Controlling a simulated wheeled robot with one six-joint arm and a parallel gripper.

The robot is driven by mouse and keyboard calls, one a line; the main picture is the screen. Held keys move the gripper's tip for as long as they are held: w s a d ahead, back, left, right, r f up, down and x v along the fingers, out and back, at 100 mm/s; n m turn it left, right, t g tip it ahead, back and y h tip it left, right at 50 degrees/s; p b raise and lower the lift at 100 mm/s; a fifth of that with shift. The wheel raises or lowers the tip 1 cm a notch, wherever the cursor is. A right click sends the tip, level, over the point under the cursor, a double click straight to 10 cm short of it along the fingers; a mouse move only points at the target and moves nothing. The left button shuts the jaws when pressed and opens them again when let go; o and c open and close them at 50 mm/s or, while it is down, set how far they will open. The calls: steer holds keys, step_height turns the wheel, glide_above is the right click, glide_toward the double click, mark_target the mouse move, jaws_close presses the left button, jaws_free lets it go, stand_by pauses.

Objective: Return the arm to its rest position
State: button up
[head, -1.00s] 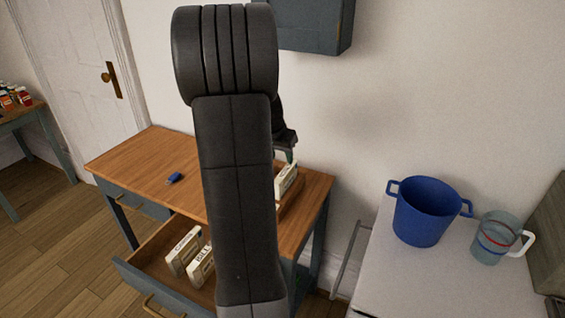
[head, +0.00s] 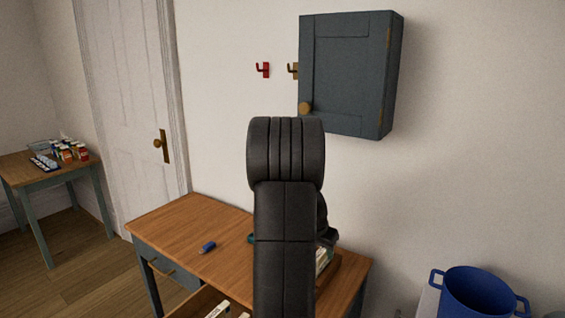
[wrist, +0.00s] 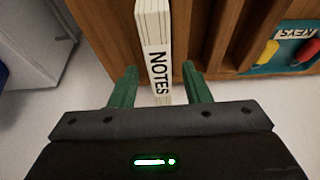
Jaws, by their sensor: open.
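My gripper (wrist: 159,68) is open in the wrist view, its two green fingers apart. A white block labelled NOTES (wrist: 158,50) shows between the fingers, with a gap on each side; it stands at a wooden organizer (wrist: 222,40). How deep the block lies between the fingers I cannot tell. In the head view my dark arm rises in front of the wooden desk (head: 190,222) and hides most of the gripper. Part of a white block (head: 322,262) shows just right of the arm.
The desk's drawer (head: 190,305) is open, with white blocks (head: 219,310) in it. A small blue object (head: 207,247) lies on the desk. A teal tray (wrist: 262,70) with a keys label is right of NOTES. A wall cabinet (head: 345,75) hangs above; a blue pot (head: 478,293) stands right.

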steer(key=x, duration=0.4)
steer(key=shift+f+b, duration=0.35)
steer(key=shift+f, duration=0.05)
step_height(320, 180, up, 2)
steer(key=shift+r+p, duration=0.25)
steer(key=shift+p, duration=0.15)
steer(key=shift+r, duration=0.55)
